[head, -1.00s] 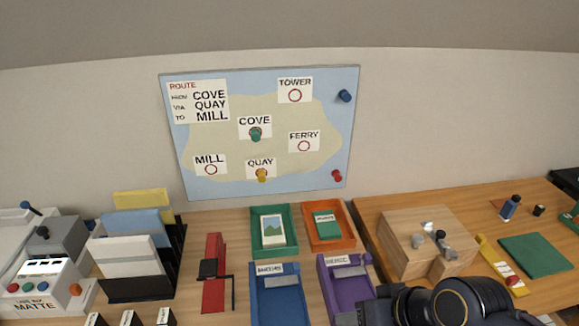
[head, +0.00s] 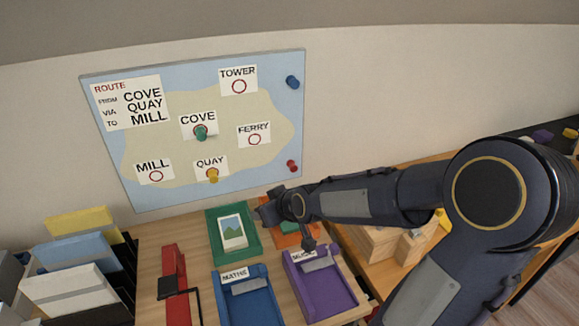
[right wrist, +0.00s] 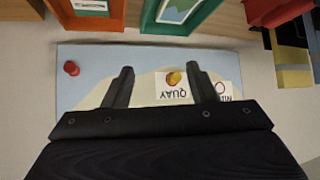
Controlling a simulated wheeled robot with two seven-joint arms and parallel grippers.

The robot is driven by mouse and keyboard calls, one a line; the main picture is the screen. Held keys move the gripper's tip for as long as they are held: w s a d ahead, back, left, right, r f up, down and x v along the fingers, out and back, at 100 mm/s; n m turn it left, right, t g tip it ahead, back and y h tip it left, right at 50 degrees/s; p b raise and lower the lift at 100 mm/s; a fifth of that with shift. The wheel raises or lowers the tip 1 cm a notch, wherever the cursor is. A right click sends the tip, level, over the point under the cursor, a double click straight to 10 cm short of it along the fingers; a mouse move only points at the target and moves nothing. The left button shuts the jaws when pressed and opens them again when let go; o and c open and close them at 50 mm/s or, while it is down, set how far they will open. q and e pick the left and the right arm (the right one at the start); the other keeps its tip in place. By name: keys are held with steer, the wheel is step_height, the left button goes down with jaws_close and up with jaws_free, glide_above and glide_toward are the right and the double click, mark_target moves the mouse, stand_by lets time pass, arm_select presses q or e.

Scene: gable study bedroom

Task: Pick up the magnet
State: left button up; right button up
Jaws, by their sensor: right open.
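The map board (head: 95,130) on the wall carries several magnets. A green magnet (head: 200,132) is on the COVE spot and a yellow magnet (head: 213,175) on the QUAY spot. A blue magnet (head: 292,82) and a red magnet (head: 292,166) sit at the board's right edge. My right gripper (head: 262,212) is raised before the board's lower right, above the trays. In the right wrist view its fingers (right wrist: 158,70) are apart and empty, with the yellow magnet (right wrist: 173,78) between them in the picture and the red magnet (right wrist: 71,68) to their left. My left gripper is out of view.
Below the board stand a green tray (head: 214,252), an orange tray (head: 283,240), a blue tray (head: 262,305) and a purple tray (head: 325,300). A red device (head: 172,265) and a file rack (head: 80,305) are left. Wooden blocks (head: 372,246) lie behind my right arm.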

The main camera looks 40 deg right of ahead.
steer(key=w+d+f+m+t+h, duration=0.1)
steer(key=w+d+f+t, duration=0.25)
steer(key=w+d, duration=0.5)
steer(key=m+t+h, duration=0.2)
steer(key=m+h, duration=0.1)
steer(key=h, duration=0.1)
glide_toward(294, 168)
steer(key=x, duration=0.3)
steer(key=p+x, duration=0.1)
steer(key=x, duration=0.6)
steer(key=shift+w+d+p, duration=0.15)
steer(key=shift+p, duration=0.15)
steer(key=c, duration=0.9)
